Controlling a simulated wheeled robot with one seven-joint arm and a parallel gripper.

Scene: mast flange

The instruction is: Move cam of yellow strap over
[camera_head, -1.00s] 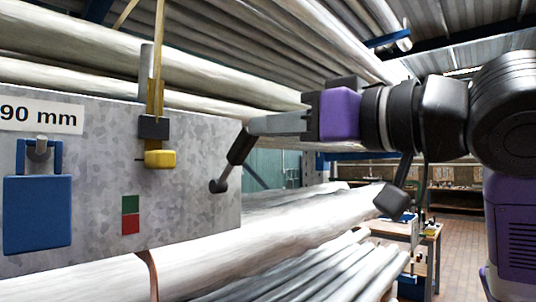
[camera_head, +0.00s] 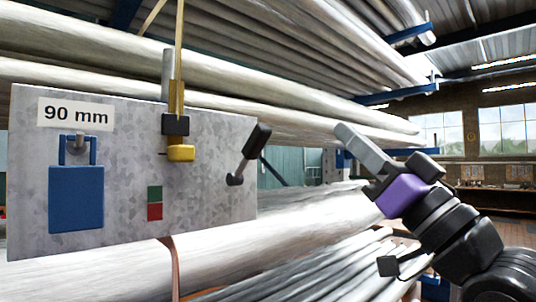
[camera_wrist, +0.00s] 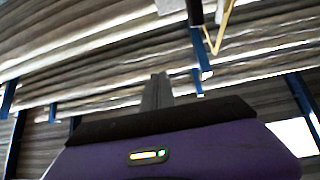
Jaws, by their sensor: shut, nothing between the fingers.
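In the wrist view my gripper (camera_wrist: 157,80) shows shut fingers. A yellowish band (camera_wrist: 220,30) and a dark piece appear at its top, blurred.
The grey plate (camera_head: 110,190) carries a "90 mm" label (camera_head: 76,114), a blue padlock (camera_head: 76,198) and a green-red mark (camera_head: 155,203). A black-handled lever (camera_head: 257,138) stands at its right edge. Long pipes (camera_head: 300,215) lie behind. Open space lies between lever and gripper.

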